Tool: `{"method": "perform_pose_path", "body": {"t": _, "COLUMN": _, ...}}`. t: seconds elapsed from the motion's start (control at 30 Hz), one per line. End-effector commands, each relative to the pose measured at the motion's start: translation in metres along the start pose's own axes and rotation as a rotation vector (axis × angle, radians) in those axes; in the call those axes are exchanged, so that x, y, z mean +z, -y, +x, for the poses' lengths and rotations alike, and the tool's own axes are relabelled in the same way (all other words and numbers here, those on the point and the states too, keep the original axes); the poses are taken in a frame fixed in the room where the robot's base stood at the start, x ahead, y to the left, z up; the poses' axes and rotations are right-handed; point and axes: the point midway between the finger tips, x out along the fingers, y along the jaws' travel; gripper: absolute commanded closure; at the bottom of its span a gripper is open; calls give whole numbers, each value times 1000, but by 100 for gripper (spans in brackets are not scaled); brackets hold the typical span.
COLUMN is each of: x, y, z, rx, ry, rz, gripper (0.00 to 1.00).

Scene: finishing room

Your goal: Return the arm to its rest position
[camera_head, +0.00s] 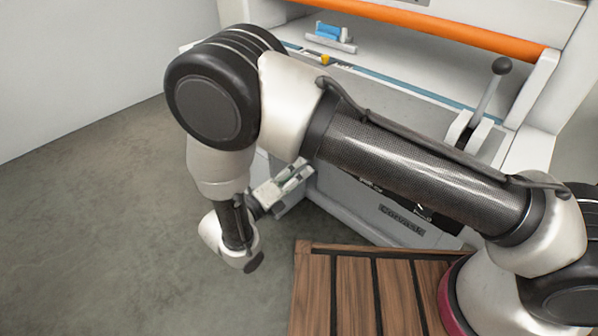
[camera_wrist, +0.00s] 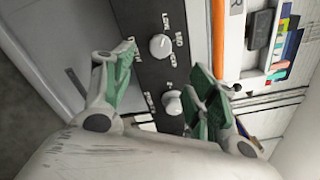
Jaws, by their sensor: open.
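My arm stretches from the lower right across the middle of the head view, bends at its elbow, and hangs down at the left. My gripper (camera_head: 287,183) is partly hidden by my wrist and sits in front of the machine's lower front. In the wrist view my gripper (camera_wrist: 165,75) is open, its green-padded fingers apart with nothing between them. Behind the fingers is a dark control panel (camera_wrist: 150,75) with a round white upper knob (camera_wrist: 161,46) and a lower knob (camera_wrist: 172,102). I cannot tell whether the fingers touch anything.
A pale machine (camera_head: 430,105) with an orange bar (camera_head: 440,28) fills the back. A black-knobbed lever (camera_head: 487,92) stands at its right; a blue item (camera_head: 328,31) lies on it. A slatted wooden platform (camera_head: 355,290) is below my arm. Bare floor (camera_head: 90,240) is clear at left.

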Motion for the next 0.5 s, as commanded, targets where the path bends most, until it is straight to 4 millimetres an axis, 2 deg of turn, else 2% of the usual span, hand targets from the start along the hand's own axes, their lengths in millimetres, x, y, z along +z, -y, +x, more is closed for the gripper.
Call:
{"method": "perform_pose_path", "body": {"t": 0.37, "x": -1, "y": -1, "z": 0, "rx": 5, "ry": -3, "rz": 45, "gripper": 43}}
{"method": "perform_pose_path", "body": {"t": 0.43, "x": -7, "y": -5, "z": 1, "rx": 19, "ry": -29, "rz": 114, "gripper": 43}}
{"method": "perform_pose_path", "body": {"t": 0.5, "x": -28, "y": -5, "z": 6, "rx": 16, "ry": -100, "rz": 202, "gripper": 43}}
